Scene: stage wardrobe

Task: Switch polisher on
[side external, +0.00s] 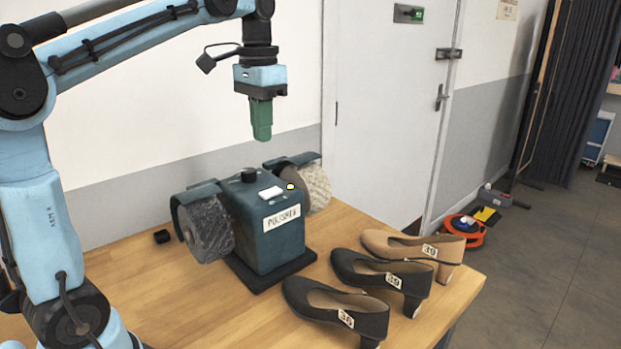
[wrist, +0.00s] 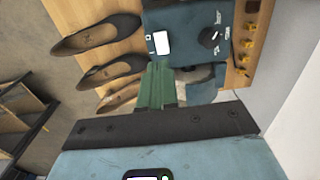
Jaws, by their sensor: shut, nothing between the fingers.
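The polisher (side external: 270,232) is a dark teal box on the wooden table, labelled POLISHER, with a grey buffing wheel (side external: 208,230) on the left and a paler one (side external: 315,188) on the right. I cannot tell whether the lamp is lit.
Three heeled shoes stand right of the polisher: tan (side external: 405,243), dark (side external: 375,275) and black (side external: 335,305), with number tags. A small black object (side external: 161,236) lies left of the polisher. The wall is close behind. Bare table (side external: 190,300) lies in front.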

